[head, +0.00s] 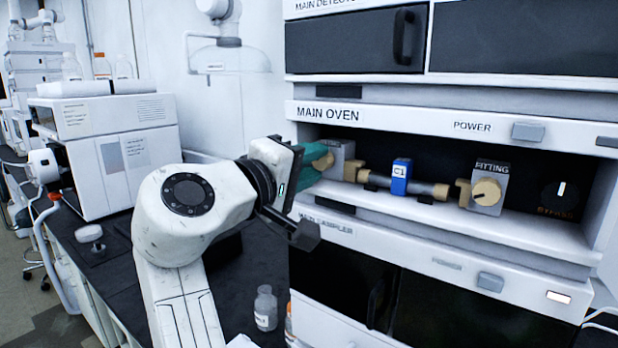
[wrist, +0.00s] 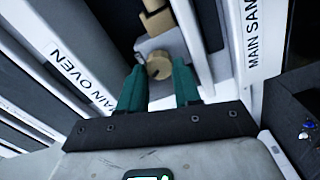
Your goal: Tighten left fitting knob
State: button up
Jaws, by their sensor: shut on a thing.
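The left fitting knob (head: 325,160) is a round tan knob on a grey block (head: 343,152) at the left end of the main oven bay. In the wrist view the knob (wrist: 159,67) shows between the tips of two green fingers. My gripper (head: 314,162) reaches into the bay from the left and is shut on the knob. In the head view its fingers partly cover the knob and the block. A column with a blue C1 tag (head: 400,176) runs right from the left fitting to the right fitting, whose tan knob (head: 486,192) faces out.
The main oven housing (head: 390,118) has a ledge above the bay and the main sampler (head: 345,225) below. A black dial (head: 562,195) sits at the bay's right. A small bottle (head: 265,308) stands on the dark bench below my arm.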

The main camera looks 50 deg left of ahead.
jog(key=m+b, duration=0.1)
jog(key=m, duration=0.1)
jog(key=m+b, duration=0.1)
jog(key=m, duration=0.1)
jog(key=shift+f+m+b, duration=0.2)
jog(key=shift+m+b, duration=0.15)
jog(key=shift+m, duration=0.35)
jog(key=o, duration=0.7)
jog(key=shift+o, duration=0.4)
jog(key=shift+r, duration=0.15)
jog(key=shift+s, duration=0.1)
jog(key=b+v, duration=0.2)
jog(key=v, duration=0.8)
jog(key=shift+s, duration=0.35)
